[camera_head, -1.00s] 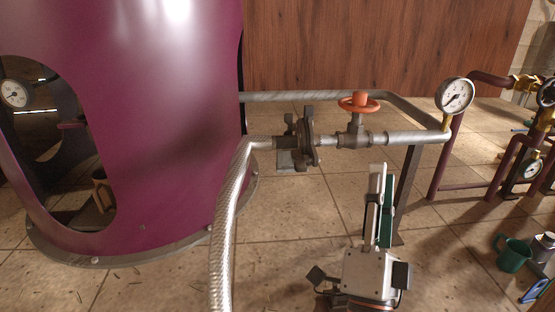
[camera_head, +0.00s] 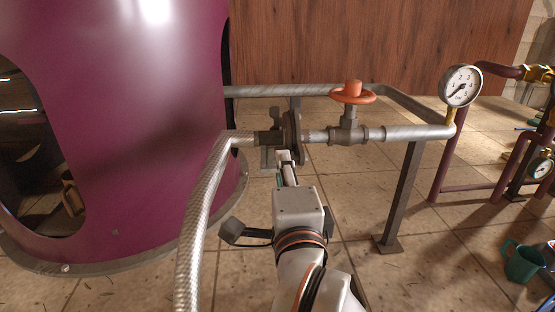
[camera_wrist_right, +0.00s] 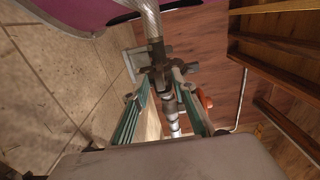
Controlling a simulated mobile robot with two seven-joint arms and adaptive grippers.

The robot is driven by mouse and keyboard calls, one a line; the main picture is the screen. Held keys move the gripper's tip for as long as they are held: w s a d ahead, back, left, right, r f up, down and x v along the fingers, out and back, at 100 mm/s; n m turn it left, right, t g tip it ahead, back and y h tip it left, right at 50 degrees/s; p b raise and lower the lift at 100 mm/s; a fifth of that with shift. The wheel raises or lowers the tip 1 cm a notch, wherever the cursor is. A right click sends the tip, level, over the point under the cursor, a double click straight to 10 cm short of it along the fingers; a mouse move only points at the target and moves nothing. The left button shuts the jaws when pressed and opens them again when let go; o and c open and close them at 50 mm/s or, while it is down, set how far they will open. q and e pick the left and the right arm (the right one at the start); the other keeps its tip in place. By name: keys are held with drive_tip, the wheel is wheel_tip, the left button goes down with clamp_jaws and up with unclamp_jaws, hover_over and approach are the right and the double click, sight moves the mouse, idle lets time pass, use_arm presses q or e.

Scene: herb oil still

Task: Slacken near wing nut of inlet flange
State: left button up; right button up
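The inlet flange (camera_head: 293,128) is a dark metal disc joint between the braided hose (camera_head: 198,215) and the steel pipe. My right gripper (camera_head: 286,158) is just below and in front of the flange, pointing at it, and hides its near lower side. In the right wrist view, the dark flange (camera_wrist_right: 158,72) with lug-like projections lies just beyond the fingertips. My right gripper (camera_wrist_right: 164,80) has its two green-padded fingers apart, on either side of the joint. I cannot clearly pick out the near wing nut or tell whether the fingers touch it. My left gripper is out of view.
The purple still (camera_head: 130,120) stands at the left. An orange handwheel valve (camera_head: 352,93) and a pressure gauge (camera_head: 461,86) sit along the pipe to the right. A dark support leg (camera_head: 400,195) stands below it.

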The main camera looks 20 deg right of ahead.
sight(279, 148)
drive_tip(key=x, duration=0.2)
drive_tip(key=b+x, duration=0.1)
drive_tip(key=x, duration=0.1)
drive_tip(key=shift+f, duration=0.3)
drive_tip(key=shift+w+d+r, duration=0.1)
drive_tip(key=shift+w+d, duration=0.15)
drive_tip(key=shift+w, duration=0.3)
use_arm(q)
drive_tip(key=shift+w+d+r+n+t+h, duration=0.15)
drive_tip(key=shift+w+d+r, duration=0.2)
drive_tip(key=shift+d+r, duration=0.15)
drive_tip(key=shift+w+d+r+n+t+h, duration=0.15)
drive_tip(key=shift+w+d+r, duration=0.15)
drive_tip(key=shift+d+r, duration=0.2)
use_arm(e)
drive_tip(key=shift+w+r, duration=0.15)
drive_tip(key=shift+c, duration=0.2)
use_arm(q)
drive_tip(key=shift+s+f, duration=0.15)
use_arm(e)
clamp_jaws()
